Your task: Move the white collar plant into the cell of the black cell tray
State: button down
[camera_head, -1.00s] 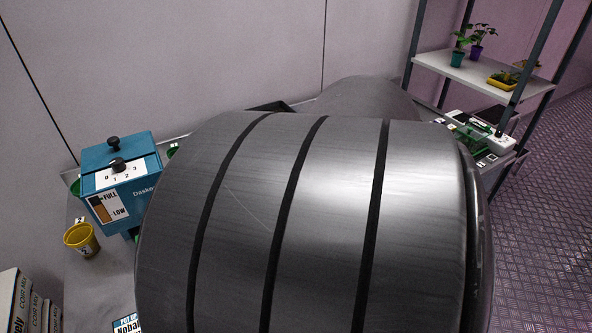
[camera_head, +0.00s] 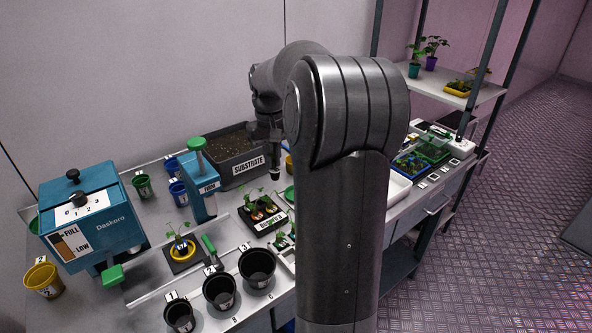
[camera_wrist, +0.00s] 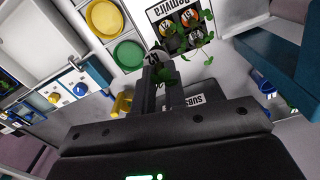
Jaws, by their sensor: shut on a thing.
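The black cell tray (camera_head: 252,222) stands on the bench in the head view, left of my arm, with small plants in it and a white name label. My gripper (camera_head: 274,166) hangs above the bench behind the tray. In the wrist view my gripper (camera_wrist: 160,88) is shut on the white collar plant (camera_wrist: 157,57), whose pale numbered collar and some leaves show at the fingertips. The fingers hide part of it.
A substrate box (camera_head: 232,165) and a blue stamp-like device (camera_head: 200,185) stand behind and left of the tray. Black pots (camera_head: 219,292) stand at the front. A blue dispenser (camera_head: 90,220) is at left. In the wrist view, yellow (camera_wrist: 104,18) and green (camera_wrist: 129,54) round dishes lie beside the tray.

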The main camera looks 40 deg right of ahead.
jog(key=w+a, duration=0.2)
jog(key=w, duration=0.3)
jog(key=shift+n, duration=0.3)
jog(key=shift+s+d+f, duration=0.1)
jog(key=shift+f, duration=3.2)
jog(key=shift+s+f, duration=0.1)
jog(key=shift+f, duration=3.2)
jog(key=c, duration=1.4)
grip_release()
jog(key=shift+r, duration=4.5)
